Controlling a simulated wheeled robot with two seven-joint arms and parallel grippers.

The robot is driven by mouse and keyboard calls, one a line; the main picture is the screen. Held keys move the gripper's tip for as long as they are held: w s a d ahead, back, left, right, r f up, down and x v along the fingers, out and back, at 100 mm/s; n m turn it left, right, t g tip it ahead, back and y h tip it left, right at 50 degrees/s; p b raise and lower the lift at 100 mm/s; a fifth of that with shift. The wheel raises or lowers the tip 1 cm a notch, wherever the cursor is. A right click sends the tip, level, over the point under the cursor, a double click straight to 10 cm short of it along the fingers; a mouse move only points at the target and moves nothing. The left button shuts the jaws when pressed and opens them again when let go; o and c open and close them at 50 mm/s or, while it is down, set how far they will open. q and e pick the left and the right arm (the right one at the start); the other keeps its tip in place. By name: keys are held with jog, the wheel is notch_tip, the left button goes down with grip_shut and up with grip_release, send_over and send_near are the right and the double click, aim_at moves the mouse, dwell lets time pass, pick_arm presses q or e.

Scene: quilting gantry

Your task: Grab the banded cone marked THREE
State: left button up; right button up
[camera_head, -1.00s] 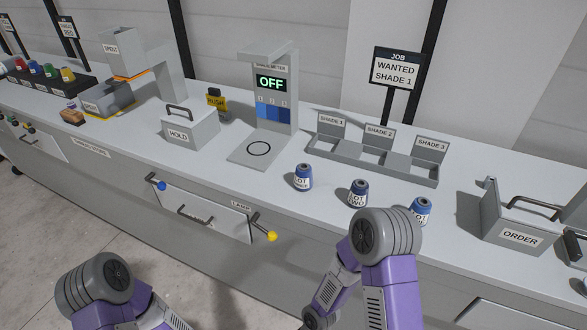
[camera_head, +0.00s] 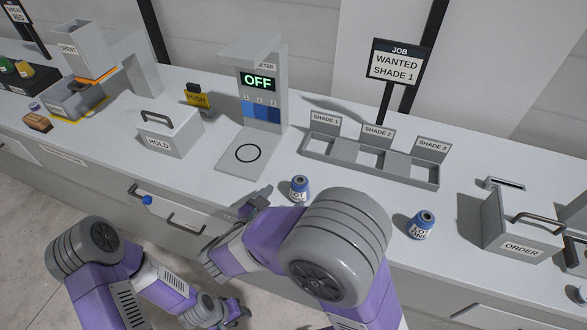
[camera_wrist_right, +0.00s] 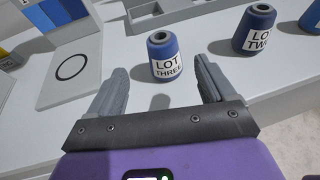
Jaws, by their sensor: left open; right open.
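The blue banded cone marked LOT THREE (camera_wrist_right: 166,60) stands upright on the bench. In the head view it is the left cone (camera_head: 299,188), its label partly hidden by my right arm. My right gripper (camera_wrist_right: 160,75) is open, its fingers apart on either side of the cone's line in the right wrist view; whether they touch it I cannot tell. In the head view the right gripper (camera_head: 258,198) is low at the bench's front edge, just left of the cone. My left gripper (camera_head: 237,312) hangs low in front of the bench, open and empty.
The cone LOT TWO (camera_wrist_right: 254,30) stands to the right; my arm hides it in the head view. Another blue cone (camera_head: 421,224) stands further right. The shade meter (camera_head: 262,105) and its ringed plate (camera_head: 232,165) are left, the shade tray (camera_head: 370,170) behind, the ORDER box (camera_head: 522,235) right.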

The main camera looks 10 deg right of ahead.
aim_at(295, 189)
jog(key=shift+w+d, duration=0.25)
jog(key=shift+w, duration=0.05)
jog(key=b+x, duration=0.1)
jog(key=x, duration=0.1)
jog(key=b+x, duration=0.1)
jog(key=x, duration=0.2)
jog(key=shift+s+d+f, duration=0.15)
jog(key=shift+d, duration=0.2)
jog(key=shift+w+d+f, duration=0.1)
jog(key=shift+w+d, duration=0.25)
jog(key=shift+w, duration=0.05)
jog(key=c, duration=1.2)
